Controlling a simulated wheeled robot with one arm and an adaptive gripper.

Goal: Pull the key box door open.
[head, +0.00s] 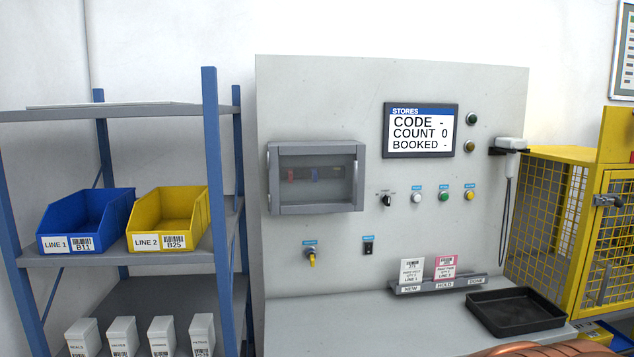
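The key box (315,150) is a grey box fixed to the left part of the upright panel. Its door has a see-through window in a grey frame and looks shut. A light vertical bar, which looks like a handle, shows at the right side of the door (356,184). Behind the window, a small red item (291,175) and a small blue item (315,173) are dimly visible. My gripper is not in view, so I cannot see where it is relative to the box.
A blue-framed shelf (212,150) with blue and yellow bins stands left of the panel. Knobs, buttons and a display (421,130) are right of the box. A black tray (515,312) lies on the ledge, before a yellow cage (580,170). The space before the box looks clear.

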